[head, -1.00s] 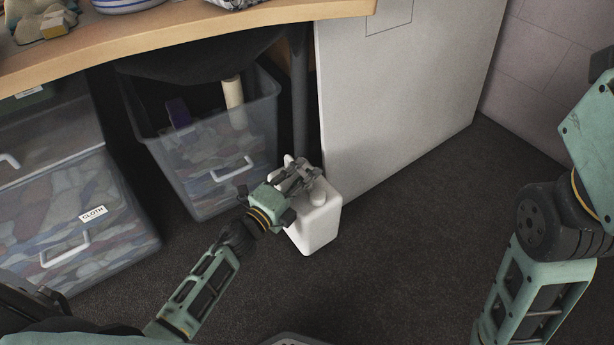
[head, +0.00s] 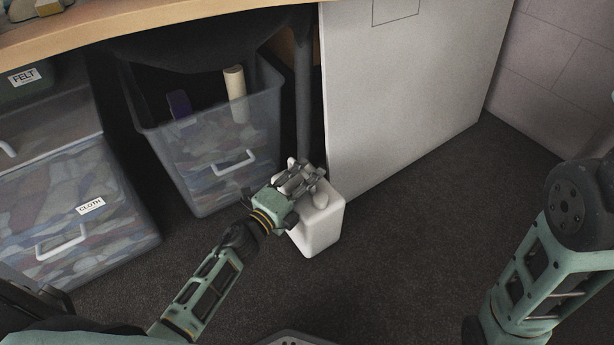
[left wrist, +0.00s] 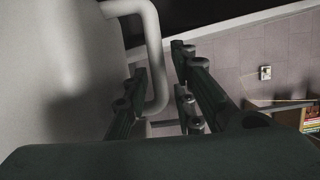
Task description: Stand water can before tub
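The water can (head: 322,230) is a white, boxy container standing upright on the dark floor, to the right and in front of the tub. The tub (head: 207,172) is translucent grey with a white front handle and stands under the table. My left gripper (head: 308,178) is at the top of the can, covering part of it. In the left wrist view, the can's curved handle (left wrist: 156,60) passes between the fingers of my left gripper (left wrist: 160,62). The fingers are apart, with a gap visible beside the handle. My right gripper is out of view.
A drawer unit (head: 65,200) labelled CLOTH stands left of the tub. A pale panel (head: 400,90) rises behind the can at right. A wooden table edge (head: 170,20) overhangs the tub. The carpet (head: 400,245) right of the can is clear.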

